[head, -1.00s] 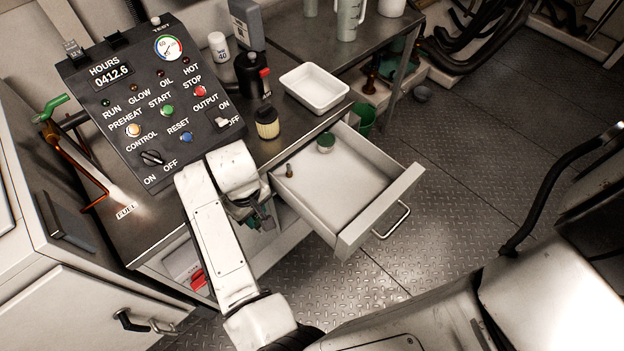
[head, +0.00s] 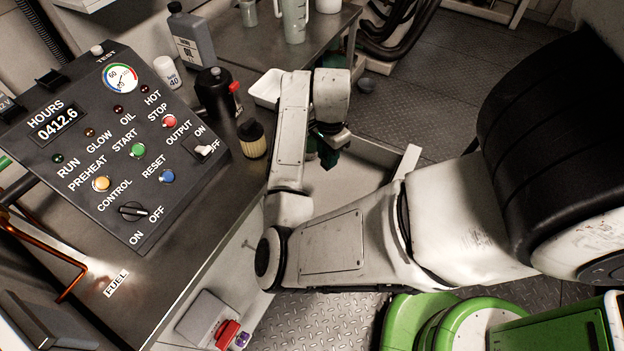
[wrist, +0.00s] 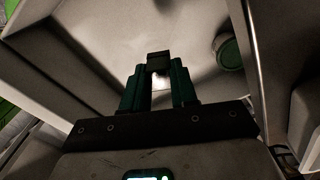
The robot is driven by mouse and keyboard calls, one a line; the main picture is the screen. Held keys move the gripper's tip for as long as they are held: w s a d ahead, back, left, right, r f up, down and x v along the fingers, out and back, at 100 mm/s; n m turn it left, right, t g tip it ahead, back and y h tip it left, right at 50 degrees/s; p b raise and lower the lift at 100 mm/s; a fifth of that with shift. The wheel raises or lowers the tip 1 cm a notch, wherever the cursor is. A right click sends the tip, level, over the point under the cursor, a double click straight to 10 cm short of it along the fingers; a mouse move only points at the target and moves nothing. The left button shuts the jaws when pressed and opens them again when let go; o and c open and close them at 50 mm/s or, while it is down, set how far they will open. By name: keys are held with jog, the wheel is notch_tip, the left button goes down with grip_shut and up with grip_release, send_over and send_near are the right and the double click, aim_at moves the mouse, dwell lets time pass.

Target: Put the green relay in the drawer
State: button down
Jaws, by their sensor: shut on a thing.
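My gripper (head: 327,150) is over the open drawer (head: 408,162), pointing down into it. In the wrist view my gripper (wrist: 158,78) is shut on a small dark block (wrist: 158,60), which I take to be the green relay; its colour is lost in shadow. The pale drawer floor (wrist: 185,28) lies below the fingertips. I cannot tell how high the block is above it. A round green-topped tin (wrist: 229,50) lies in the drawer to the right of the fingers. My arm hides much of the drawer in the head view.
A white tray (head: 266,88), a yellowish filter (head: 252,140) and a dark bottle (head: 214,95) stand on the bench beside the drawer. The control panel (head: 110,140) is at left. A box with a red part (head: 210,322) is below the bench edge.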

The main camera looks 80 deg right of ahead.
notch_tip(320, 180, down, 9)
jog(key=shift+f, duration=0.2)
dwell(0.3)
jog(key=shift+f, duration=0.15)
jog(key=c, duration=0.9)
grip_release()
